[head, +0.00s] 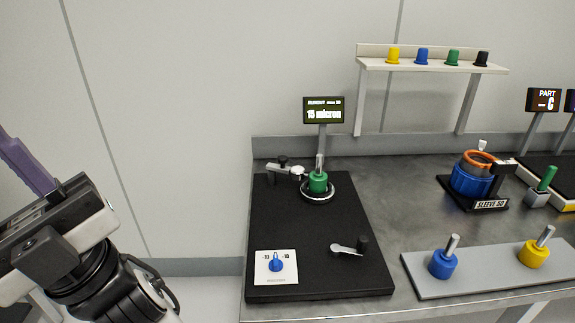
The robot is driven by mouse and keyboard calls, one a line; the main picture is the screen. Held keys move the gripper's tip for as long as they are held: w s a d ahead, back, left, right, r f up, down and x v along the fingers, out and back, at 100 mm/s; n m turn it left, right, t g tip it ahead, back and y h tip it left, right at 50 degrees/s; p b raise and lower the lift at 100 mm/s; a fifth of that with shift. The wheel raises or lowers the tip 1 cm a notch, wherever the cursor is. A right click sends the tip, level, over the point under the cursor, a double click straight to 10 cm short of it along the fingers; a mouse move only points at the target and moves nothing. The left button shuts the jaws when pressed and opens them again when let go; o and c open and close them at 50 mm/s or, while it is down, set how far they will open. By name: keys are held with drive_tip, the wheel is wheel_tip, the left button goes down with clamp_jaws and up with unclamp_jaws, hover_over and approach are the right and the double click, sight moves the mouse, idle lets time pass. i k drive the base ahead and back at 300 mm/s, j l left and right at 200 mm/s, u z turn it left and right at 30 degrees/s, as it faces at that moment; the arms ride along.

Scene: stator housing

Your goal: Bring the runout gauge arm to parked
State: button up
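The runout gauge arm (284,170) is at the back of the black fixture plate (290,215). It reaches right from a dark post, and its small round dial end is beside the green part (318,183), touching or nearly so. The green part stands upright with a metal shaft, in a round seat. The display (323,110) behind reads "15 micron". My gripper (40,215) is at the far left, well away from the gauge arm and off the bench. Its fingertips do not show clearly, so I cannot tell its opening.
On the plate are a crank with a black knob (362,243) and a blue dial (276,262) marked -10 and +10. Right are a tray (425,283) with blue and yellow parts, and a blue sleeve fixture (472,182). A shelf (430,66) holds several coloured caps.

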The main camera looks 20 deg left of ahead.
sight(297, 174)
drive_tip(key=i+j+u, duration=0.2)
drive_tip(key=u, duration=0.15)
drive_tip(key=i+j+u, duration=0.1)
drive_tip(key=i+u, duration=0.25)
drive_tip(key=i+j+u, duration=0.1)
drive_tip(key=u, duration=0.3)
drive_tip(key=i+l, duration=0.05)
drive_tip(key=i, duration=0.05)
